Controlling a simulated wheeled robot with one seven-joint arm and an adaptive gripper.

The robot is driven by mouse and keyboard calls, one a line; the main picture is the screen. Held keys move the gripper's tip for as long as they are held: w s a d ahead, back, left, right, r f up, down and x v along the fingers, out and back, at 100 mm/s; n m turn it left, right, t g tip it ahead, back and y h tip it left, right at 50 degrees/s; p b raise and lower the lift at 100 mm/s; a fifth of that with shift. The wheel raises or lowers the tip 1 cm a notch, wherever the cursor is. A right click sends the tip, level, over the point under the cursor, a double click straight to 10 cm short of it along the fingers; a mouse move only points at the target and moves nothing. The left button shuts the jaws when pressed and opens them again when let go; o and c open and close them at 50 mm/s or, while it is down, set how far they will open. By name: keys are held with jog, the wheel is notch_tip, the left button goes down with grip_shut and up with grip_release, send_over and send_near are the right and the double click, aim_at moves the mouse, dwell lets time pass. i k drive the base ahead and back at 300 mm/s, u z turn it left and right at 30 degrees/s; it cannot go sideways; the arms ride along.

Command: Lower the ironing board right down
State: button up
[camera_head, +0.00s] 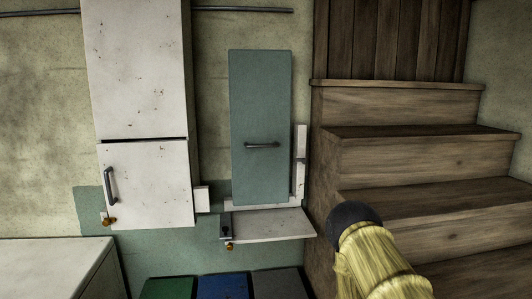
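A tall grey-green panel (260,110) stands upright against the wall, with a dark horizontal handle (262,145) a little below its middle. It looks like the ironing board in its folded-up position, though I cannot be sure. Below it, a white flap (272,226) sticks out from the wall, roughly level, with a small dark latch and a brass knob at its left end. A part of my yellow arm shows at the lower right, right of the flap and apart from the panel. My gripper's fingers do not show.
A white wall cabinet (140,70) with a handled lower door (150,185) hangs left of the panel. Wooden stairs (410,150) rise on the right. Green, blue and grey bins (222,287) stand below the flap. A pale counter (55,265) is at lower left.

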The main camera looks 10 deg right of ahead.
aim_at(260, 81)
jog(key=k, duration=0.1)
jog(key=u, duration=1.15)
jog(key=i, duration=0.65)
jog(key=z, duration=0.05)
